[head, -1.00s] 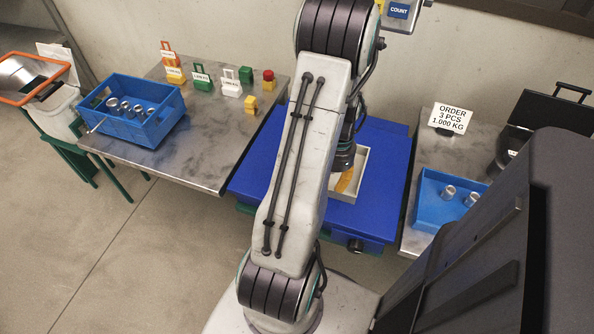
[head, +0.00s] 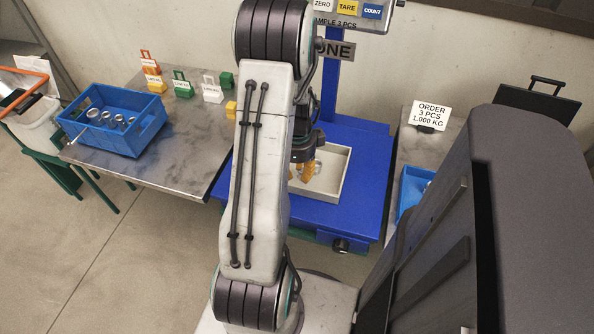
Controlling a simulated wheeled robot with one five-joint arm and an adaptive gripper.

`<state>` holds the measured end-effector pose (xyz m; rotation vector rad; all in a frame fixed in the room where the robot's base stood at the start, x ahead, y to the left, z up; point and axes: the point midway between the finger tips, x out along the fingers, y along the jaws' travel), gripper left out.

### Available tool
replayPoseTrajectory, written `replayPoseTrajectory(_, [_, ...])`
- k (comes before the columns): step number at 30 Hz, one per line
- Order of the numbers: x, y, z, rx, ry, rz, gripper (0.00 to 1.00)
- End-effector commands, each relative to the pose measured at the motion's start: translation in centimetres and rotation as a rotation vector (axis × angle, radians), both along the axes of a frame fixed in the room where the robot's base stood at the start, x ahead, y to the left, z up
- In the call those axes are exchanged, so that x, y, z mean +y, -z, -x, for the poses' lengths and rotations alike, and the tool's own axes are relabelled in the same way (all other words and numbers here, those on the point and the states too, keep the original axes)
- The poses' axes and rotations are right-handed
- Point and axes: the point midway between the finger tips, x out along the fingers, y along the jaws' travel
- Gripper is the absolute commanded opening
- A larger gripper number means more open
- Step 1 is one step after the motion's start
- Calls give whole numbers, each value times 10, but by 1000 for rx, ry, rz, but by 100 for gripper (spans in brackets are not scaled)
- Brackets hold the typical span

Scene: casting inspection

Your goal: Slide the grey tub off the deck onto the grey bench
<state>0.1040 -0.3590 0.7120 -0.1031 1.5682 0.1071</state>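The grey tub (head: 334,178) is a shallow, light-grey, open tray. It sits on the blue deck (head: 366,165) of the scale in the head view, and my arm hides its left part. My gripper (head: 306,172), with orange fingers, points down over the tub's left part, with its tips low inside the rim. A small shiny shape shows beside the fingers. Whether the fingers touch or grip anything is too small to tell. A grey bench (head: 188,165) stands left of the deck, and another grey bench top (head: 408,150) stands on the right.
The left bench holds a blue crate (head: 112,122) of metal cylinders and several coloured weights and blocks. The left bench's front is clear.

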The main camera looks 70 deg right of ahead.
Motion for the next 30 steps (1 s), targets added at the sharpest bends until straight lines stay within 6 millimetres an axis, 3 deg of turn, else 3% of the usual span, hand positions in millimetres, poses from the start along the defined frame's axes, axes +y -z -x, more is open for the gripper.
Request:
replayPoseTrajectory(8, [0,7,0,0,125,2,25])
replayPoseTrajectory(21, [0,56,0,0,128,0,25])
replayPoseTrajectory(30, [0,73,0,0,127,2,25])
